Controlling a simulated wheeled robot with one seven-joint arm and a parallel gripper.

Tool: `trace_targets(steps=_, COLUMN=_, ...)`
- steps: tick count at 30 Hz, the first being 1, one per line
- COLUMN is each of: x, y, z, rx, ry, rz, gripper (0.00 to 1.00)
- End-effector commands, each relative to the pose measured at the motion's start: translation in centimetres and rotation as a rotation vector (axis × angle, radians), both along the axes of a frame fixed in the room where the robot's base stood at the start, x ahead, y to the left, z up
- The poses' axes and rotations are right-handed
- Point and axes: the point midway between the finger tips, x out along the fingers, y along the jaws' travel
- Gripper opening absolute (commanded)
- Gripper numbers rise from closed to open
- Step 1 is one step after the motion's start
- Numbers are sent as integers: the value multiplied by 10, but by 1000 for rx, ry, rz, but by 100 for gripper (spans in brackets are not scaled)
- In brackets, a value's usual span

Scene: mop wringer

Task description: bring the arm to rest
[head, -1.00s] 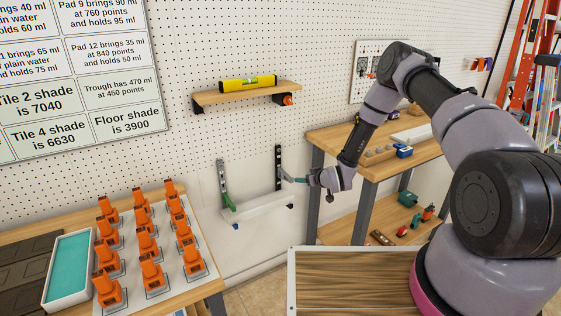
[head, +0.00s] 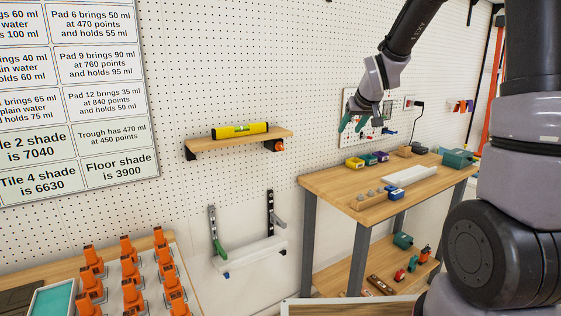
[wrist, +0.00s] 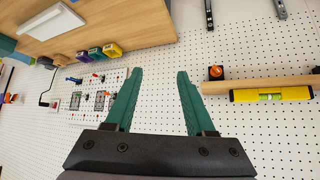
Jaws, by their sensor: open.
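My gripper (head: 361,122) is raised at the upper right of the head view, in front of the pegboard and above the wooden workbench (head: 375,195). Its green fingers also show in the wrist view (wrist: 157,95). They are spread apart with nothing between them, only white pegboard behind. My arm reaches up on the right of the head view and bends down to the gripper. Its upper part leaves the top of the picture.
A wall shelf (head: 240,142) with a yellow level (head: 240,131) is left of my gripper. The wringer frame (head: 248,255) hangs below it. Several orange pads (head: 130,275) stand on the left table. A white block (head: 409,177) and small boxes lie on the workbench. Open air surrounds my gripper.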

Motion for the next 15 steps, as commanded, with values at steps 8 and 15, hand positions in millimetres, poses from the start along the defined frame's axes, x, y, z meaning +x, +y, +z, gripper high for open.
trace_targets(steps=8, x=-116, y=-26, z=80, rx=100, ry=59, rz=-162, gripper=55)
trace_targets(steps=15, x=-223, y=-33, z=111, rx=235, ry=119, rz=-272, gripper=55)
